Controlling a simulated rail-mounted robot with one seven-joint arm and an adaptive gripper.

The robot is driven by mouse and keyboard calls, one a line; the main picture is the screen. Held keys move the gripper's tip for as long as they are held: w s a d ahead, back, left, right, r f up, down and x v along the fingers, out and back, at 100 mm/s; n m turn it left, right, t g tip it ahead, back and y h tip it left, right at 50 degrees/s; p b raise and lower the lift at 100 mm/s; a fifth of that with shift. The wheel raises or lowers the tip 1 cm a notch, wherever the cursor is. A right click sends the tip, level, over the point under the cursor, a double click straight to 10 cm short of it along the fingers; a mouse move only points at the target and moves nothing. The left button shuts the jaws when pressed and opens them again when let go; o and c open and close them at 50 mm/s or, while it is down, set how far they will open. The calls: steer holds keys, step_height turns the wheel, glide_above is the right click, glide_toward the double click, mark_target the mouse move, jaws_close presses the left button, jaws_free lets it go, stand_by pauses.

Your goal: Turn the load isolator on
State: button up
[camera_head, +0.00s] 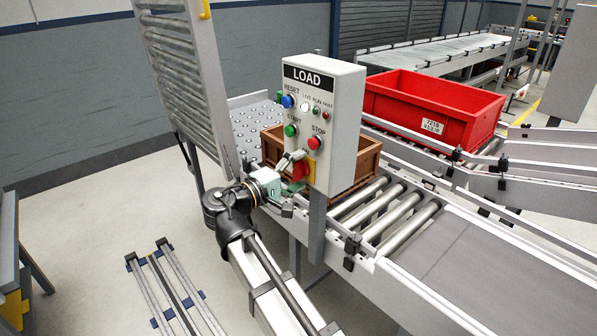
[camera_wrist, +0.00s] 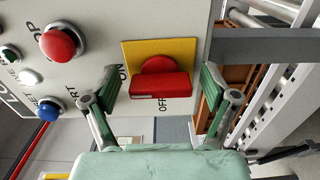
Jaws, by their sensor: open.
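The load isolator is a red rotary handle (camera_wrist: 160,84) on a yellow plate (camera_wrist: 190,50), low on the grey LOAD control box (camera_head: 345,90). In the wrist view, ON is printed left of the plate and OFF below it. The handle's bar lies left to right in that view, its long axis toward the ON side. In the head view the handle (camera_head: 300,171) is partly hidden by my gripper (camera_head: 288,184). My gripper is open in front of the box, with one finger on each side of the handle and visible gaps between.
Above the isolator are a red STOP button (camera_head: 314,143), a green START button (camera_head: 291,131) and a blue RESET button (camera_head: 288,101). A brown crate (camera_head: 368,160) sits on rollers behind the box. A red bin (camera_head: 430,105) stands farther back.

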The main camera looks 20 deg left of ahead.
steer(key=v, duration=1.2)
